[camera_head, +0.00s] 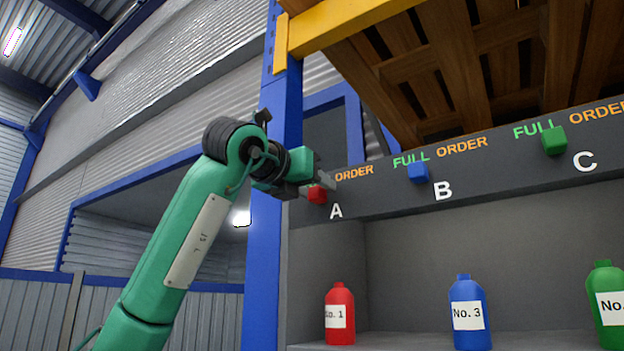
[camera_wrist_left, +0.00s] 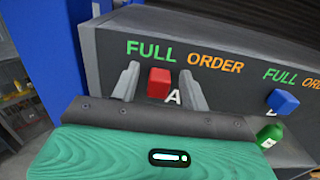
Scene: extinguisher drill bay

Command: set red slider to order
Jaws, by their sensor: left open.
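The red slider (camera_head: 317,195) is a small red block on the dark label rail, above the letter A. In the left wrist view the red slider (camera_wrist_left: 158,83) sits below the word FULL, left of the word ORDER. My left gripper (camera_head: 322,185) is at the slider. Its two open fingers (camera_wrist_left: 160,87) stand on either side of the block, with gaps showing, so it does not look gripped. In the head view the gripper hides the FULL label of A. My right gripper is not in view.
The rail (camera_head: 400,192) also carries a blue slider (camera_head: 418,172) at B and a green slider (camera_head: 554,140) at C. Below stand a red bottle (camera_head: 339,313), a blue bottle (camera_head: 468,312) and a green bottle (camera_head: 607,303). A blue post (camera_head: 265,240) rises just left of the rail.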

